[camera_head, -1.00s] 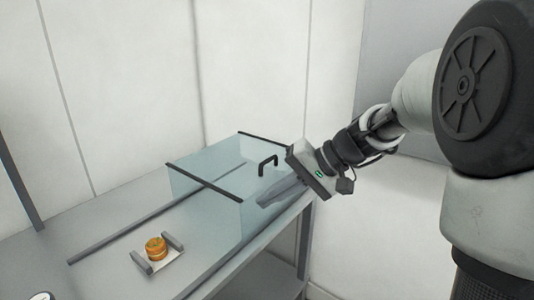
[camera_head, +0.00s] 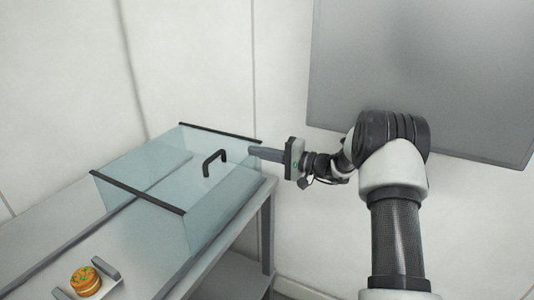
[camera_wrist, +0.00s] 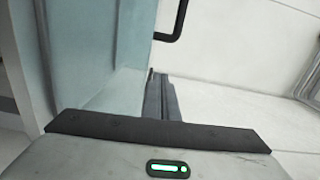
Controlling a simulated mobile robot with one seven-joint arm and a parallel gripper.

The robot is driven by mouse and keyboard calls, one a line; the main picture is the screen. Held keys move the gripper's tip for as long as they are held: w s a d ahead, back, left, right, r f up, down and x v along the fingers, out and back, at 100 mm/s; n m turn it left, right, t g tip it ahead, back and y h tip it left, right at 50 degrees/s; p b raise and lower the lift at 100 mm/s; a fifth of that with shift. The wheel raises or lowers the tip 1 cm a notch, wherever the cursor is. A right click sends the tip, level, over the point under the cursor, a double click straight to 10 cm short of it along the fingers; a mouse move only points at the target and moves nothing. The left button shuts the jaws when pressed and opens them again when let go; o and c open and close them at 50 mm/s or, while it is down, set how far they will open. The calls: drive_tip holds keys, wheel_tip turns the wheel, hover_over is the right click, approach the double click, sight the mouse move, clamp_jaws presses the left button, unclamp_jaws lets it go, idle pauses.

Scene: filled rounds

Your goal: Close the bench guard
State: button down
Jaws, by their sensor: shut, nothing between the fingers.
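The bench guard (camera_head: 150,178) is a clear bluish box with dark top edges, standing over the right end of the bench. Its black handle (camera_head: 214,162) rises from the top; part of it shows in the wrist view (camera_wrist: 167,36). To the left, the orange-brown round (camera_head: 86,281) sits in a small holder (camera_head: 106,267) outside the guard, uncovered. My gripper (camera_head: 251,152) is shut and empty at the guard's right end, fingers pointing left towards it. In the wrist view the closed fingers (camera_wrist: 157,76) lie beside the guard's pane; whether they touch it is unclear.
The grey bench top (camera_head: 38,243) is bare between guard and holder, with a rail along its back. A white wall stands behind. A grey panel (camera_head: 430,70) hangs on the wall behind my arm. Floor space lies right of the bench.

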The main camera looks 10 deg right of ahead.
sight(237, 161)
drive_tip(key=x, duration=0.4)
drive_tip(key=s+a+p, duration=0.1)
drive_tip(key=s+a, duration=0.1)
drive_tip(key=shift+a, duration=0.3)
drive_tip(key=shift+s+a+f, duration=0.15)
drive_tip(key=shift+s+a, duration=0.15)
drive_tip(key=shift+a, duration=0.05)
